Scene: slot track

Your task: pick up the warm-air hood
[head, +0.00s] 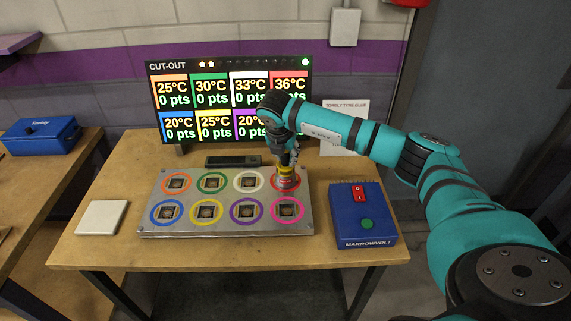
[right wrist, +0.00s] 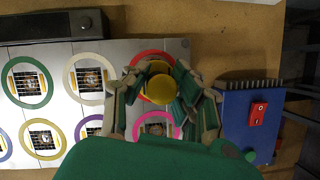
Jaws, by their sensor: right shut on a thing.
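The warm-air hood (head: 287,181) is a small round piece with a yellow top, at the red-ringed slot in the back row's right end of the metal plate. In the right wrist view its round yellow top (right wrist: 160,89) shows between the fingers. My right gripper (head: 286,166) points down from above and is shut on the hood; its fingers are on either side of it in the right wrist view (right wrist: 162,100). I cannot tell whether the hood rests on the slot or is just clear of it. My left gripper is not in view.
The metal plate (head: 195,233) carries several colour-ringed slots. A display (head: 230,70) stands behind it, with a dark bar (head: 233,161) in front. A blue box (head: 365,228) with red and green buttons is on the right. A white square pad (head: 102,217) lies on the left.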

